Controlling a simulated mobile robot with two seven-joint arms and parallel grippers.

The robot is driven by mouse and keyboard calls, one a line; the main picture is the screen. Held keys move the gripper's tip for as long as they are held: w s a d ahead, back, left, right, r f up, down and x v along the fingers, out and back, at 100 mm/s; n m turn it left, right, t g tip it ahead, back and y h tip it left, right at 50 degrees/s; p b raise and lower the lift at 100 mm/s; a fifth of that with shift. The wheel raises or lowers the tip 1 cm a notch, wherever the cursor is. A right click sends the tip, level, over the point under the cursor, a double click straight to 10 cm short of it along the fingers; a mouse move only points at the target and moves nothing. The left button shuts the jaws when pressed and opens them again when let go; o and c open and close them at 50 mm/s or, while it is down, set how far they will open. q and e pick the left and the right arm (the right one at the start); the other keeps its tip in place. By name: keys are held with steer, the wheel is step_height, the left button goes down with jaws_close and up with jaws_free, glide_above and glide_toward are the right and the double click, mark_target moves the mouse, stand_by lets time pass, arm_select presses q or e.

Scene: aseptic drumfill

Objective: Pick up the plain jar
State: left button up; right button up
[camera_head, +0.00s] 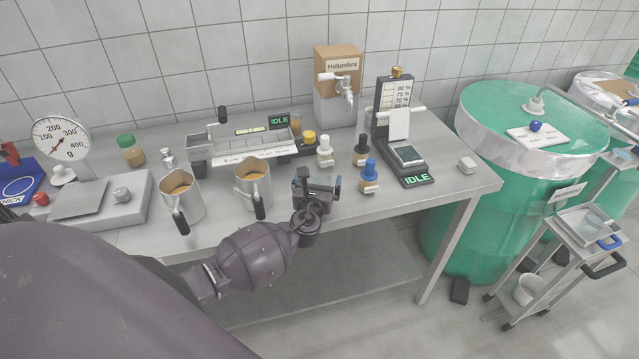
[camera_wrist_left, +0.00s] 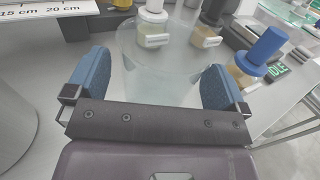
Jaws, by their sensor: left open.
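A clear, unmarked vessel (camera_wrist_left: 165,65) that looks like the plain jar stands on the bench in the left wrist view. My left gripper (camera_head: 318,184) is open over the front of the bench. In the left wrist view, the blue finger pads of this gripper (camera_wrist_left: 158,88) are on either side of the vessel. I cannot tell whether they touch it. In the head view, the gripper hides most of that spot, and I cannot make the vessel out there. My right gripper is not in view.
Close behind the gripper stand a white-capped bottle (camera_head: 325,151), a black-capped bottle (camera_head: 361,151) and a blue-capped bottle (camera_head: 369,176). A metal jug (camera_head: 253,187) stands just left. The bench's front edge is close.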

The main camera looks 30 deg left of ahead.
arm_select(q)
steer(key=shift+w+a, duration=0.25)
steer(key=shift+w, duration=0.25)
steer(key=c, duration=0.8)
